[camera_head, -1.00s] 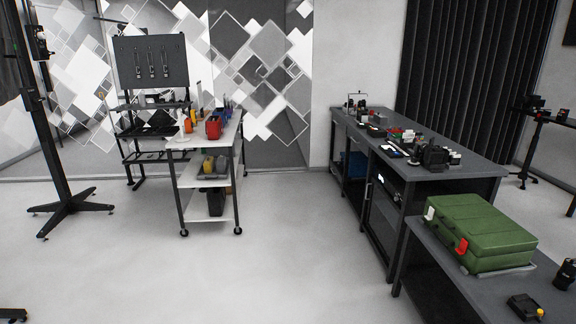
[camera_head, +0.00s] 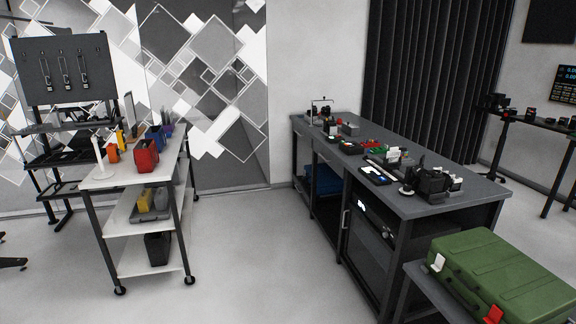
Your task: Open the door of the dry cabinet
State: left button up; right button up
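The dry cabinet appears to be the dark unit (camera_head: 367,262) with a glass-like front under the near end of the long grey workbench on the right. A small lit display (camera_head: 362,205) shows on the panel above its front. Neither of my grippers is in the head view.
A white shelf cart (camera_head: 140,215) with bins stands at left. A green case (camera_head: 505,275) sits on a low table at the lower right. Tools cover the workbench top (camera_head: 440,205). The floor (camera_head: 250,260) between cart and workbench is clear.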

aim_at(352, 208)
jog(key=i+z, duration=0.3)
jog(key=i, duration=1.3)
jog(key=i+z, duration=0.25)
jog(key=i, duration=0.25)
jog(key=i+j+z, duration=0.2)
jog(key=i, duration=0.3)
jog(key=i+j+z, duration=0.1)
jog(key=i+z, duration=0.15)
jog(key=i, duration=0.2)
jog(key=i+j+z, duration=0.1)
jog(key=i+z, duration=0.3)
jog(key=k, duration=0.1)
